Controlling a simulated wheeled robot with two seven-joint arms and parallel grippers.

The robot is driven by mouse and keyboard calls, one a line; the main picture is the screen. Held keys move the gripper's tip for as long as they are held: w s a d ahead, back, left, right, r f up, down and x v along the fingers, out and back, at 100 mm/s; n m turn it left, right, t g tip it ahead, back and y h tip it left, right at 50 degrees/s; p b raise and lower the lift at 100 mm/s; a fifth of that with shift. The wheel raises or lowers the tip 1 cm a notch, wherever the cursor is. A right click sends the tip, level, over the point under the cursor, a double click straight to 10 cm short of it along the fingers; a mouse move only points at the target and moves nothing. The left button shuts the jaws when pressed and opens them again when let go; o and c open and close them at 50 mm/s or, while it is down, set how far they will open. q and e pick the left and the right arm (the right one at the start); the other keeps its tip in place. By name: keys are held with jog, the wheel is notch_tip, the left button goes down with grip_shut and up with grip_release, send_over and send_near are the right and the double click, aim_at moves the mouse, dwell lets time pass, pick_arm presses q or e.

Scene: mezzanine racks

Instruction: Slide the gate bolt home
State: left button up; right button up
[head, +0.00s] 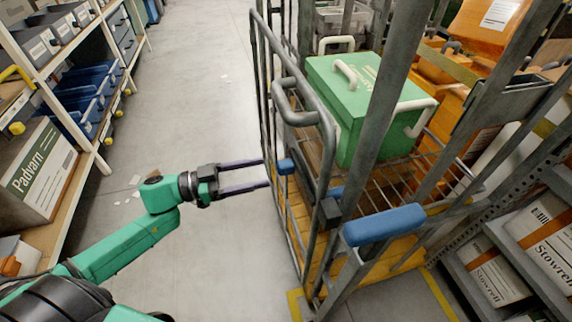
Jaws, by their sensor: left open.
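A grey metal cage cart with a barred gate (308,112) stands right of centre. A small blue knob (286,167) sits on the gate's left side, at about mid height; it looks like the bolt's handle. A dark block (330,212) and a larger blue grip (384,225) show on the cart further right. How far the bolt is slid in cannot be told. My left gripper (266,173) points right with its two long fingers apart and empty. Its tips end just left of the small blue knob; contact cannot be told. My right gripper is not in view.
A green lidded box (365,105) with pale handles sits inside the cart. Orange crates (486,25) stand behind it. A shelf rack with blue bins (85,97) and a Padvarn box (38,172) lines the left. Stowrell boxes (540,235) are at right. The grey aisle floor (205,75) is mostly clear.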

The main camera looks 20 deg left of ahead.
aim_at(277, 168)
pick_arm(q)
jog(key=x, duration=0.7)
jog(key=shift+w+a, duration=0.1)
jog(key=shift+w, duration=0.05)
jog(key=shift+w+f, duration=0.1)
grip_shut()
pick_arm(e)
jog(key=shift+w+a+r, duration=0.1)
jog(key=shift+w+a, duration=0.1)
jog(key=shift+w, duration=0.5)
